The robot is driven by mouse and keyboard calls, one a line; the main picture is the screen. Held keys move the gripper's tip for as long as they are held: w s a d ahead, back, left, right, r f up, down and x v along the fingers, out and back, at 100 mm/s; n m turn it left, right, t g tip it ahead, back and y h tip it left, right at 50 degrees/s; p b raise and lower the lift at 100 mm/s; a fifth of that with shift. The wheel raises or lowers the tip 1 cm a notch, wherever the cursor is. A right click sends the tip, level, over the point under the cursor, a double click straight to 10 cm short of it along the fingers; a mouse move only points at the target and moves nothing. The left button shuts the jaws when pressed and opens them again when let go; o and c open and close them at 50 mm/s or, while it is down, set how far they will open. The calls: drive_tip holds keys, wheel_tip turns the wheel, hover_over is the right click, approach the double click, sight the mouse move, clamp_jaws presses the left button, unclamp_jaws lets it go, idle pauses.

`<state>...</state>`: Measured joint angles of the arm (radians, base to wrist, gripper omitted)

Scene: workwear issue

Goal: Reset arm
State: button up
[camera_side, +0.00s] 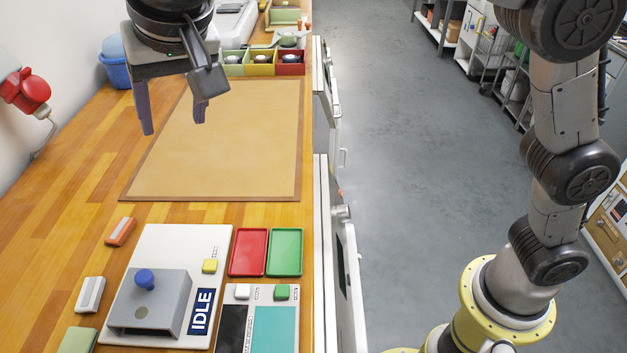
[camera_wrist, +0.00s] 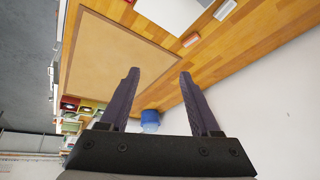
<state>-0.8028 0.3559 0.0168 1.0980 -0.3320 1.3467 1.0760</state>
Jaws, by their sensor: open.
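My gripper (camera_side: 172,115) hangs over the far left part of the tan work mat (camera_side: 225,130) in the side view. Its two dark fingers are apart and nothing is between them. In the wrist view the open fingers (camera_wrist: 157,88) point toward the wooden bench, with the mat (camera_wrist: 115,50) at the left. My arm's links show at the right of the side view.
A white station with a grey block, blue knob (camera_side: 145,279) and IDLE label (camera_side: 201,311) stands in front. Red (camera_side: 249,252) and green (camera_side: 285,252) trays lie beside it. Coloured bins (camera_side: 261,64) and a blue tub (camera_side: 117,70) stand behind. The mat is clear.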

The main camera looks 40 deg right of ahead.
drive_tip(key=s+d+r+m, duration=0.15)
drive_tip(key=s+d, duration=0.25)
drive_tip(key=d, duration=0.8)
drive_tip(key=s+d+r+m, duration=0.1)
drive_tip(key=s+d+r, duration=0.25)
drive_tip(key=d, duration=0.95)
drive_tip(key=s+d+f, duration=0.6)
drive_tip(key=s+d, duration=0.1)
drive_tip(key=s, duration=0.2)
drive_tip(key=s+f+n, duration=0.5)
drive_tip(key=s+f, duration=0.2)
drive_tip(key=f, duration=0.4)
drive_tip(key=shift+s+f, duration=0.2)
drive_tip(key=shift+s, duration=0.2)
drive_tip(key=shift+n, duration=0.25)
